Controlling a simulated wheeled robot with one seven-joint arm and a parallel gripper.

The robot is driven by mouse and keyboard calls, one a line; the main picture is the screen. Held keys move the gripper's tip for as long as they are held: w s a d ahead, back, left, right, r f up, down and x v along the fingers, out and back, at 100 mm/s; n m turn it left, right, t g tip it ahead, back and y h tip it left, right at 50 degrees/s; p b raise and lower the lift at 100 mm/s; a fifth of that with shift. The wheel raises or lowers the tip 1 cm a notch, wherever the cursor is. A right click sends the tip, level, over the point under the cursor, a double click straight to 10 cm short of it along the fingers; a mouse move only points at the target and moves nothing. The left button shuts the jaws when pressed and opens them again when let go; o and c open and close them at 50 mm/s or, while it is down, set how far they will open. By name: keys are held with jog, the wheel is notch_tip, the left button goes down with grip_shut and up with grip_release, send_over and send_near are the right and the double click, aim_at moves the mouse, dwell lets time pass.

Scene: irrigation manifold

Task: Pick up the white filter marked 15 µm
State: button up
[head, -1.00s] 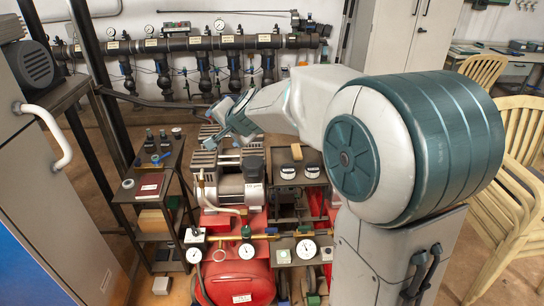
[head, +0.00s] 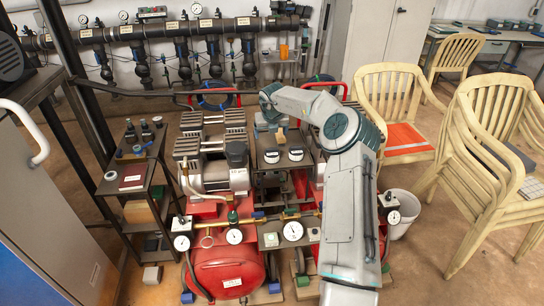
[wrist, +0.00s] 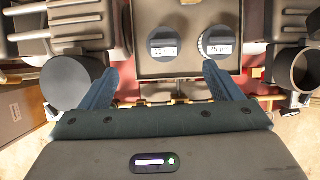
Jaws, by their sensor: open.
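The filter marked 15 µm (wrist: 163,38) stands left of the filter marked 25 µm (wrist: 216,37) on a grey-brown tray (wrist: 190,12) in the wrist view. Both show dark round tops and white labels; a pale rim shows on the 25 µm one. In the head view the pair stands on the cart between the compressors, a left filter (head: 271,156) and a right filter (head: 295,154), labels too small to read. My gripper (wrist: 160,68) is open and empty in the wrist view, its blue fingers spread below the filters and not touching them. Its fingers are not clear in the head view.
A dark cylinder (wrist: 70,82) is close beside the left finger, and another (wrist: 298,70) is at the right. A compressor (head: 213,170) stands left of the cart. Brass piping with gauges (head: 235,236) runs in front. Stacked chairs (head: 490,150) stand right.

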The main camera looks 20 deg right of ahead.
send_near(272, 150)
jog(key=x, duration=0.4)
jog(key=shift+w+a+f, duration=0.25)
jog(key=shift+a+f, duration=0.05)
jog(key=shift+a, duration=0.05)
jog(key=shift+d+p+x, duration=0.15)
jog(key=shift+p+x, duration=0.1)
jog(key=shift+x, duration=1.35)
jog(key=shift+d+p+x, duration=0.2)
jog(key=shift+p+x, duration=0.05)
jog(key=shift+x, duration=1.35)
jog(key=shift+s, duration=0.2)
jog(key=shift+c, duration=0.3)
jog(key=c, duration=1)
